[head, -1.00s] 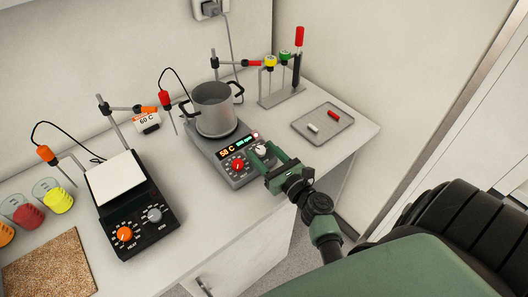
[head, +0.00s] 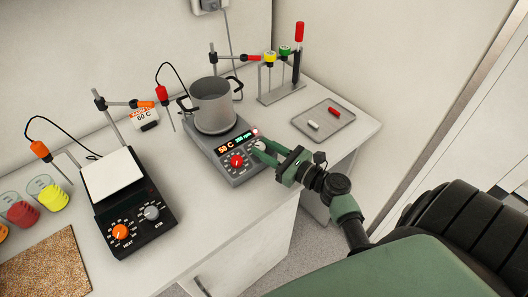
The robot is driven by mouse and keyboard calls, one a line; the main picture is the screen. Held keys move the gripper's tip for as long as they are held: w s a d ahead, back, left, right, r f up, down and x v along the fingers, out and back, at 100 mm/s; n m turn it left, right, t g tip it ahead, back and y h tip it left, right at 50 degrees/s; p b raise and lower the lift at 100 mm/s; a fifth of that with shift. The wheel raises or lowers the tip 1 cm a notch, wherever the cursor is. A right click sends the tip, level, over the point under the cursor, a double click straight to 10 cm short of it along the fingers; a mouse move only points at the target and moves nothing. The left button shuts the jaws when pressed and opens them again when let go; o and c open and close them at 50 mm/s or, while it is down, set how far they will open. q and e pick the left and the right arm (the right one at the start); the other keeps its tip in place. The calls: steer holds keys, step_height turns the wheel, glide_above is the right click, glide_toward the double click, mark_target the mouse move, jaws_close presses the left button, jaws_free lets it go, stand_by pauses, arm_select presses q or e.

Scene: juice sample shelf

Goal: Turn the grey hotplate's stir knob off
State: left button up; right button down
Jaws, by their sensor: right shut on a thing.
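The grey hotplate (head: 226,168) stands on the bench with a metal pot (head: 213,106) on top. Its front panel has a red knob (head: 237,161) at the left and the stir knob at the right. The display (head: 236,142) shows an orange temperature, about 58 C, and a green rpm reading too small to read surely. My right gripper (head: 262,151) reaches in from the right and is shut on the stir knob. The fingers largely hide the knob, so its pointer cannot be read. My left gripper is not in view.
A black hotplate (head: 132,220) with a white top, orange knob and grey knob stands at left. A grey tray (head: 323,121) and a tube rack (head: 282,97) stand right of the pot.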

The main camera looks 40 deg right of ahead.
steer(key=n+g+y+b, duration=0.1)
steer(key=n+y, duration=0.1)
steer(key=n+g+y+b, duration=0.1)
steer(key=y, duration=0.1)
steer(key=n+g+y+b, duration=0.1)
steer(key=n, duration=0.1)
steer(key=shift+w+d+f+n+g+y+b, duration=0.1)
steer(key=shift+w+d+n+g+y+b, duration=0.2)
steer(key=shift+d+y, duration=0.1)
steer(key=shift+n+g+y+b, duration=1.35)
steer(key=shift+n+g+y, duration=0.15)
steer(key=shift+n+g, duration=0.75)
steer(key=shift+r+g, duration=0.2)
steer(key=shift+g, duration=0.05)
steer(key=c, duration=1.1)
jaws_free()
steer(key=shift+w, duration=0.1)
steer(key=shift+o, duration=0.2)
steer(key=shift+d, duration=0.1)
